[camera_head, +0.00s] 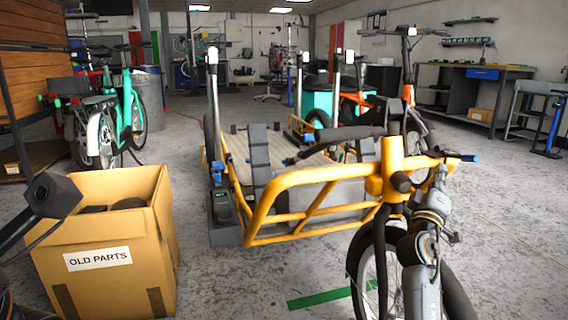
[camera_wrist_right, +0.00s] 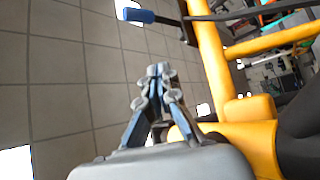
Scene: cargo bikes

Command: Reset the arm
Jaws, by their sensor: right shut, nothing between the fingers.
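My right arm comes up from the lower right in the head view. Its gripper (camera_head: 438,200) is close to the front of the yellow cargo bike frame (camera_head: 300,185), near the handlebar post; I cannot tell whether it touches the frame. In the right wrist view the fingertips of this gripper (camera_wrist_right: 157,85) are together with nothing between them. The yellow frame (camera_wrist_right: 212,60) passes just to their right, and a blue-ended lever (camera_wrist_right: 137,15) is above them.
A cardboard box (camera_head: 105,240) labelled "OLD PARTS" stands at the front left. A teal bike (camera_head: 125,115) is behind it. A workbench (camera_head: 475,80) stands at the back right. The grey floor between the box and the yellow bike is clear.

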